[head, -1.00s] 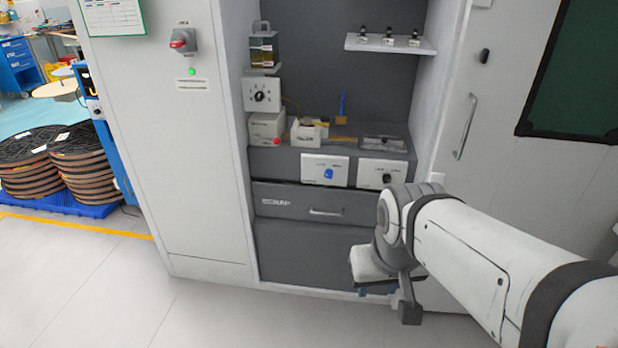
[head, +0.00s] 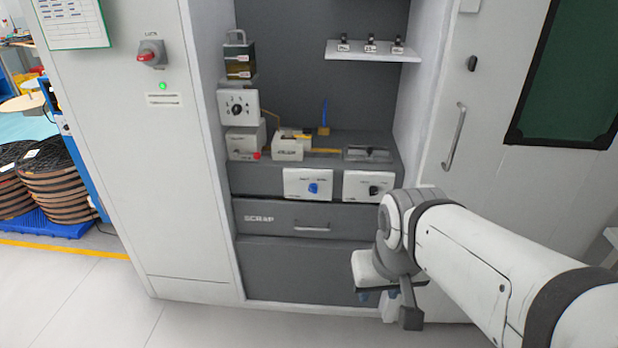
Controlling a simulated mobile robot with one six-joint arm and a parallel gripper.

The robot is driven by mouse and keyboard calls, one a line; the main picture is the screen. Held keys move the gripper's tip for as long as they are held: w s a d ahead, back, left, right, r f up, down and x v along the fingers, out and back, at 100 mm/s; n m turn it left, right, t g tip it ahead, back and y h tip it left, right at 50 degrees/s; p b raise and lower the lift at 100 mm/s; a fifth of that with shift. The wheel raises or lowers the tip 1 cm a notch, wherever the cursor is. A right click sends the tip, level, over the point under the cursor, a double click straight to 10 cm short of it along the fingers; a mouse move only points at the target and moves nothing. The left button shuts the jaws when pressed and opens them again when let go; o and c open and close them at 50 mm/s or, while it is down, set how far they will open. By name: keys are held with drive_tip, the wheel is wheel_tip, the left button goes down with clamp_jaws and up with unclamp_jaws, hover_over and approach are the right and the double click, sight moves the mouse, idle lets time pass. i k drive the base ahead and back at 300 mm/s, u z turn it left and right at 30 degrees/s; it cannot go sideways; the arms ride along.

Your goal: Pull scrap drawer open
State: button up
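The scrap drawer (head: 275,219) is a dark grey front labelled SCRAP, set in the cabinet bay below the work surface. It looks shut, flush with the panel around it. Its pale bar handle (head: 312,228) sits right of the label. My gripper (head: 378,298) hangs at the end of my arm, low and to the right of the handle, apart from it. The wrist hides most of the gripper, so I cannot see whether its fingers are open or shut.
Two white control boxes with a blue knob (head: 313,188) and a black knob (head: 374,190) stand just above the drawer. A cabinet door (head: 490,190) with a vertical handle is at right. Open floor (head: 60,300) lies at front left.

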sight(253, 215)
drive_tip(key=i, duration=0.6)
drive_tip(key=z, duration=1.85)
drive_tip(key=k, duration=1.25)
drive_tip(key=u, duration=0.95)
drive_tip(key=i, duration=1)
